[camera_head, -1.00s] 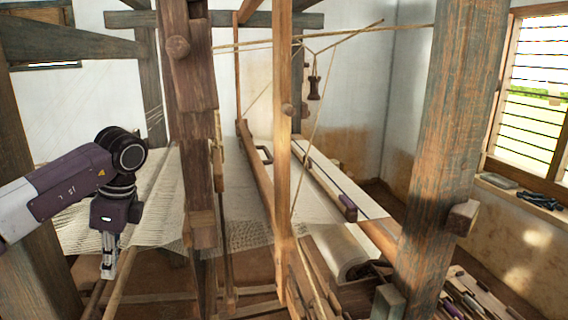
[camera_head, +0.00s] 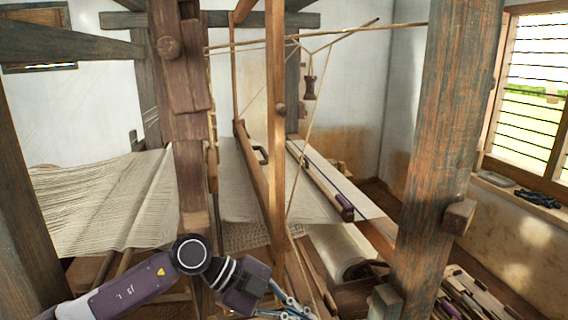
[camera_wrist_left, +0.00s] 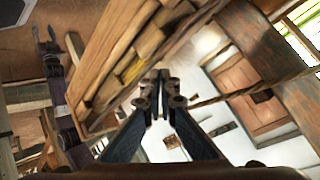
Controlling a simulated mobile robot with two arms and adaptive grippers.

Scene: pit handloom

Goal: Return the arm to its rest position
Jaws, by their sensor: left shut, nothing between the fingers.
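My left arm comes in low from the left in the head view. Its gripper (camera_head: 292,308) is at the bottom edge, in front of the loom's lower beams, and partly cut off by the frame. In the left wrist view the two fingers (camera_wrist_left: 157,82) meet at their tips, shut with nothing between them. My right gripper is not in view.
Thick loom posts stand at centre (camera_head: 178,120) and right (camera_head: 445,150), with a thinner upright (camera_head: 277,130) between them. Stretched warp threads (camera_head: 110,205) spread at left. A cloth roll (camera_head: 335,250) and a crate of wooden pieces (camera_head: 475,295) lie lower right.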

